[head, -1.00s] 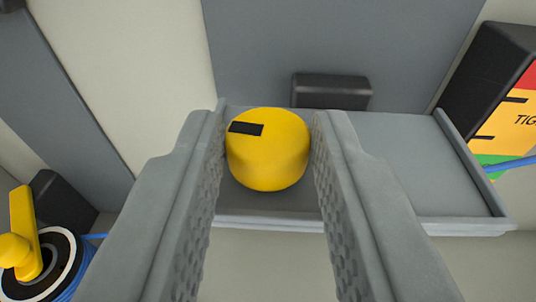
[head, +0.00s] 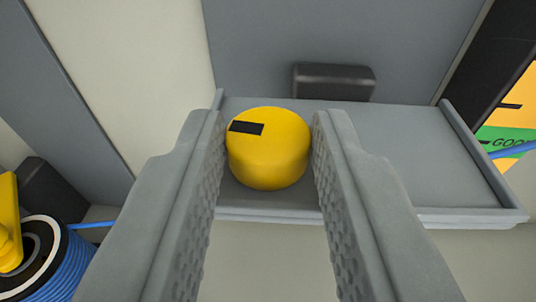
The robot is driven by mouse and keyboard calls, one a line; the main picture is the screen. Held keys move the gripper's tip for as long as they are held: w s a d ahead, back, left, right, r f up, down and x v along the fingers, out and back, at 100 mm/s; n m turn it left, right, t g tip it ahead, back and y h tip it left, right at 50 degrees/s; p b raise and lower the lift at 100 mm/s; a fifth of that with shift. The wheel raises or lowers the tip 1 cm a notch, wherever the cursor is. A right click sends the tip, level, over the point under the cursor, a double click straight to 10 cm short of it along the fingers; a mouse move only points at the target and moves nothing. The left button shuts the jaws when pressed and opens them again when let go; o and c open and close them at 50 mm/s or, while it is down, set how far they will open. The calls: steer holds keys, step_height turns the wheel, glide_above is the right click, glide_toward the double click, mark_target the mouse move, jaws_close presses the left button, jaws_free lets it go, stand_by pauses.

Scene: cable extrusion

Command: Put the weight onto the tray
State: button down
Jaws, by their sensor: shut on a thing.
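The weight (head: 268,155) is a yellow, rounded cylinder with a small black mark on its upper left. My gripper (head: 268,150) is shut on it, with one grey textured finger on each side. The tray (head: 400,150) is a grey shelf with a low rim, behind and to the right of the weight. In the picture the weight overlaps the tray's left part. I cannot tell whether its underside touches the tray.
A dark block (head: 333,82) is on the grey panel behind the tray. A gauge panel (head: 508,130) with green and orange bands and a blue cable stands at the right. A blue cable spool (head: 65,265) with a yellow handle is at the lower left. The tray's right part is empty.

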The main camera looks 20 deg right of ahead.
steer(key=shift+f, duration=0.2)
steer(key=c, duration=1)
jaws_free()
steer(key=shift+c, duration=0.2)
steer(key=shift+s, duration=0.15)
steer(key=v, duration=1.7)
steer(key=shift+a, duration=0.15)
steer(key=v, duration=0.6)
steer(key=shift+a, duration=0.2)
